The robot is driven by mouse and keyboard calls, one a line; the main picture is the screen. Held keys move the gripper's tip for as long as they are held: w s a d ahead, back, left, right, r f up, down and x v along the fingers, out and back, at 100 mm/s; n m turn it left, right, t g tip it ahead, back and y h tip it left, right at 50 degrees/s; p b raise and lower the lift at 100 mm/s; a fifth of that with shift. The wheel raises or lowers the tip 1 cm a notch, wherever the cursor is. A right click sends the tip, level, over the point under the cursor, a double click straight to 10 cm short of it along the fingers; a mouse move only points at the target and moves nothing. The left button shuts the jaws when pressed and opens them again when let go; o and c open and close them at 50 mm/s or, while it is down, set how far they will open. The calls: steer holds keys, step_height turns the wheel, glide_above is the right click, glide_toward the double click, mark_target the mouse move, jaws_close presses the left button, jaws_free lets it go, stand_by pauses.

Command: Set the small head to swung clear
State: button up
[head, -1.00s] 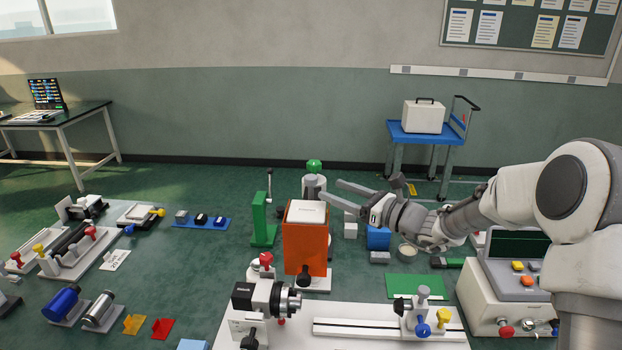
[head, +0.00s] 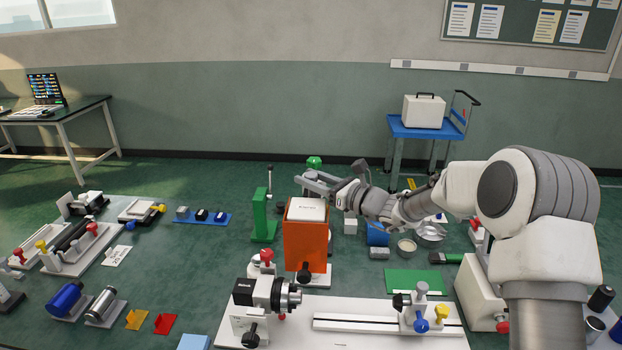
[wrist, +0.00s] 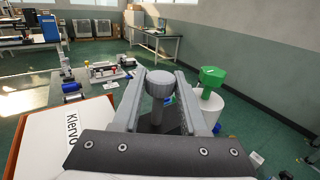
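My gripper (head: 308,181) is above and behind the orange housing (head: 305,244) with the white top. The wrist view shows its two fingers (wrist: 167,76) spread apart. A round grey knob (wrist: 160,84) on a post shows between them, close to both fingers. I cannot tell whether they touch it. In the head view, the gripper hides this knob. The housing's white top, marked "Klervo" (wrist: 62,140), lies left of the fingers. A green knob (wrist: 212,76) on a white cylinder (wrist: 205,108) stands to their right. I cannot tell which part is the small head.
A green stand (head: 263,220) with an upright lever is left of the housing. A chuck unit on a white bench plate (head: 345,340) is in front. A blue block (head: 377,234) and a tin (head: 407,247) lie right, below my arm.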

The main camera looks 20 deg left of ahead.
jaws_close()
stand_by(1.1)
